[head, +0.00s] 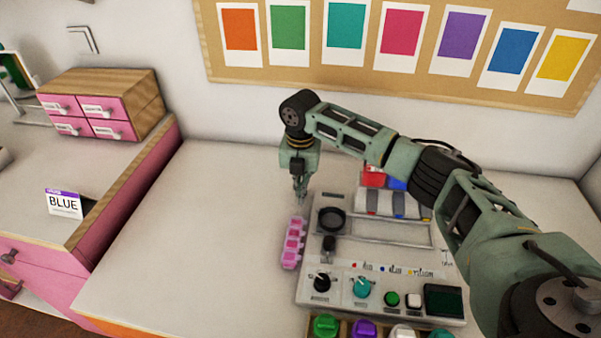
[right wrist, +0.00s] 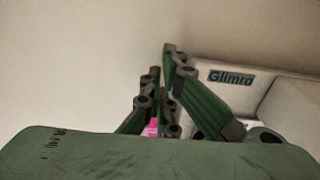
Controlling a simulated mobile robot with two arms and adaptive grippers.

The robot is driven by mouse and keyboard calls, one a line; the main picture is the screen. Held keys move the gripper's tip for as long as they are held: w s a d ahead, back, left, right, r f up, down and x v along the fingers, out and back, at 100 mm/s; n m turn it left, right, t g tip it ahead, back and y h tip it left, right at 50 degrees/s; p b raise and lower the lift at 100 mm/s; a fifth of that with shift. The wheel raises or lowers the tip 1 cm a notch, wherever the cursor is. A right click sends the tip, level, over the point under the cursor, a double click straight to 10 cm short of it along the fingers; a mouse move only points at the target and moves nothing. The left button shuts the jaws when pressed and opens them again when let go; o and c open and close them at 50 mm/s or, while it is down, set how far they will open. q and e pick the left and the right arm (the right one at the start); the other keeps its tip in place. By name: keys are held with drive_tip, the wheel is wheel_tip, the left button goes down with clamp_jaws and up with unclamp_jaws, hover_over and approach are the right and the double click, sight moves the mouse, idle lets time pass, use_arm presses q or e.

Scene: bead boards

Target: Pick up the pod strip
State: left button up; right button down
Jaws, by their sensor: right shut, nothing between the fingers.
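The pink pod strip (head: 293,243) lies on the white table, along the left edge of the control panel. Its far end is just below my right gripper (head: 300,197) in the head view. My right gripper points down, shut and empty, above that far end. In the right wrist view, the right fingers (right wrist: 168,92) are close together, and a small bit of the pink pod strip (right wrist: 152,128) shows behind them. Most of the strip is hidden there. I cannot tell whether the fingertips touch it. My left gripper is not in view.
The control panel (head: 380,272) with knobs and buttons stands right of the strip. Coloured pots (head: 364,328) sit at the front edge. A pink drawer box (head: 100,105) and a BLUE card (head: 64,204) are on the left unit. The table left of the strip is clear.

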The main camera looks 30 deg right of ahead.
sight(298, 211)
drive_tip(key=shift+s+a+f+p, duration=0.3)
drive_tip(key=shift+s+a+p, duration=0.2)
drive_tip(key=shift+s+a, duration=0.25)
drive_tip(key=shift+s, duration=0.2)
drive_tip(key=shift+s+a+p, duration=0.2)
drive_tip(key=shift+s+a, duration=0.25)
drive_tip(key=shift+s, duration=0.2)
